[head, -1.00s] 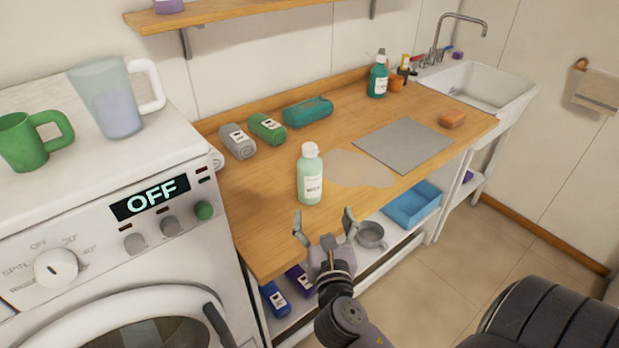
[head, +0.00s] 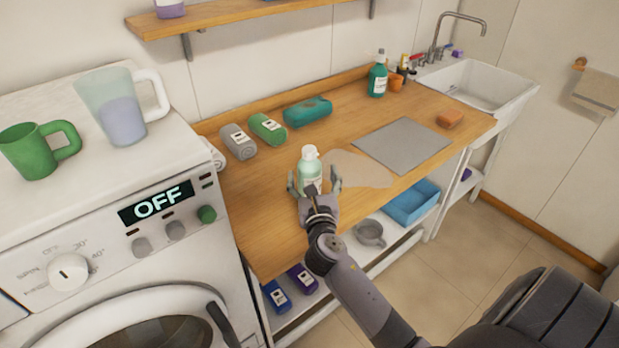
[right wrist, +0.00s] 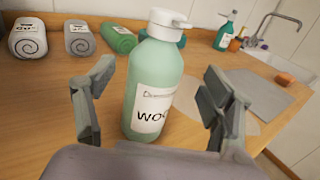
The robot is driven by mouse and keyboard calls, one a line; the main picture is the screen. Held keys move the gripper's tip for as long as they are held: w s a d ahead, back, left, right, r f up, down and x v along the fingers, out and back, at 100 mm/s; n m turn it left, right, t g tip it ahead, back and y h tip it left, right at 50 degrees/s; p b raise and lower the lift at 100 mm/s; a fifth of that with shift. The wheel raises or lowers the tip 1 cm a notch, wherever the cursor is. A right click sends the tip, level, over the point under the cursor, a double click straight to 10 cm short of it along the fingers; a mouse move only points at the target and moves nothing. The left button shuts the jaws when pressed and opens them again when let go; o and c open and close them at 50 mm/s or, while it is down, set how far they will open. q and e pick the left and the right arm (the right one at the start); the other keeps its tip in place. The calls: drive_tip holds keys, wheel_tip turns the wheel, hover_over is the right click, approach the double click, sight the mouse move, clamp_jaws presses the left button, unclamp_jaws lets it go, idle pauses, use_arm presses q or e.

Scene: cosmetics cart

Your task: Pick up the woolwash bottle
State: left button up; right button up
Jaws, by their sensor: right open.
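The woolwash bottle (head: 309,168) is pale green with a white cap and a white label. It stands upright on the wooden counter. My right gripper (head: 314,183) is open at the bottle, with one finger on each side of it. In the right wrist view the bottle (right wrist: 155,80) stands between the spread fingers of the gripper (right wrist: 160,100), with gaps visible on both sides. The lower part of the bottle is hidden by the gripper in the head view. My left gripper is not in view.
Rolled towels (head: 239,142) and a teal bundle (head: 307,111) lie behind the bottle. A grey mat (head: 403,145) lies to the right, near a teal pump bottle (head: 377,78) and a sink (head: 482,86). A washing machine (head: 120,240) stands at the left. The counter's front left is clear.

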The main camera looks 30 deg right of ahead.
drive_tip(key=x, duration=0.4)
drive_tip(key=shift+w+a+f, duration=0.1)
drive_tip(key=shift+w+f, duration=0.1)
drive_tip(key=shift+w, duration=0.1)
drive_tip(key=shift+s, duration=0.1)
drive_tip(key=shift+c, duration=0.2)
drive_tip(key=shift+c, duration=0.6)
drive_tip(key=c, duration=1.3)
drive_tip(key=shift+r, duration=0.1)
drive_tip(key=shift+c, duration=0.5)
drive_tip(key=shift+r, duration=0.1)
